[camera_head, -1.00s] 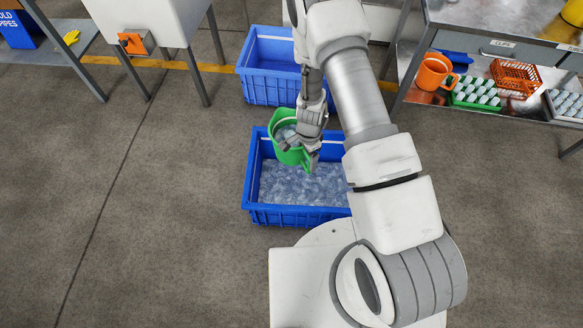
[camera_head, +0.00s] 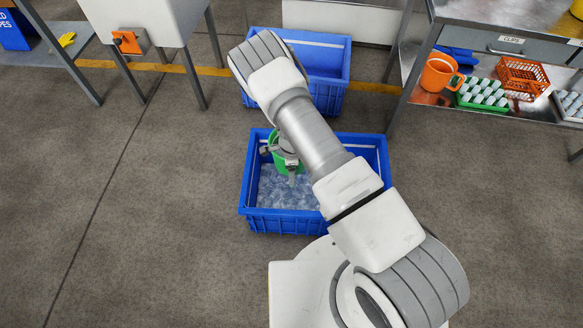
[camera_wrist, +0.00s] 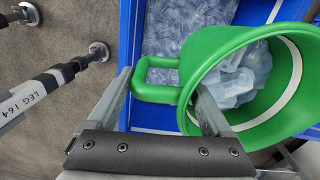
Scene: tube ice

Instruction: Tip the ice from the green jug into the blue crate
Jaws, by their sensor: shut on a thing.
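The green jug (camera_head: 279,163) is over the near blue crate (camera_head: 275,222), largely hidden by my arm in the head view. In the wrist view the jug (camera_wrist: 215,48) shows its wide mouth, a white band inside and clear ice (camera_wrist: 240,80) in it. My gripper (camera_wrist: 160,85) is shut on the jug's green handle (camera_wrist: 154,62), with one finger on each side; it also shows in the head view (camera_head: 290,160). Ice (camera_head: 287,190) covers the crate's floor. The jug's exact tilt is hard to tell, and I see no ice falling.
A second blue crate (camera_head: 335,65) stands just behind, with no ice visible in it. A white bin on legs (camera_head: 140,12) is at the back left. A steel bench at the right holds an orange jug (camera_head: 437,72) on its lower shelf. Floor at the left is clear.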

